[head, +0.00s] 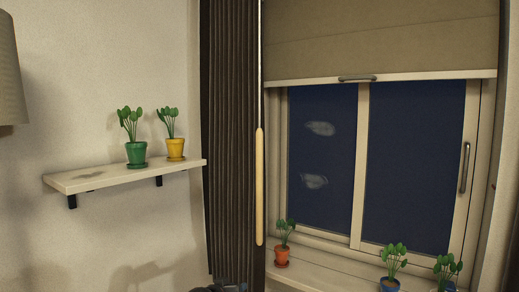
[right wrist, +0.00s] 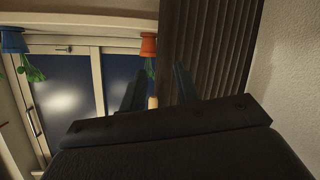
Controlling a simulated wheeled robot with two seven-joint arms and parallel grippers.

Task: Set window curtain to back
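The dark brown pleated curtain (head: 228,140) hangs in a narrow bunch at the left side of the window in the head view. A long pale wooden wand (head: 259,187) hangs on a thin cord along its right edge. In the right wrist view, which is upside down, the curtain (right wrist: 207,45) is beyond my right gripper (right wrist: 158,90). Its two dark fingers are apart. A small pale piece, perhaps the wand's end, shows between them; I cannot tell whether they touch it. My left gripper is not in view.
A beige blind (head: 385,35) with a grey handle covers the window's top. Plants stand on the sill, including one in an orange pot (head: 282,256) near the curtain. A white wall shelf (head: 110,178) at left holds green and yellow pots. A lampshade (head: 10,75) is at far left.

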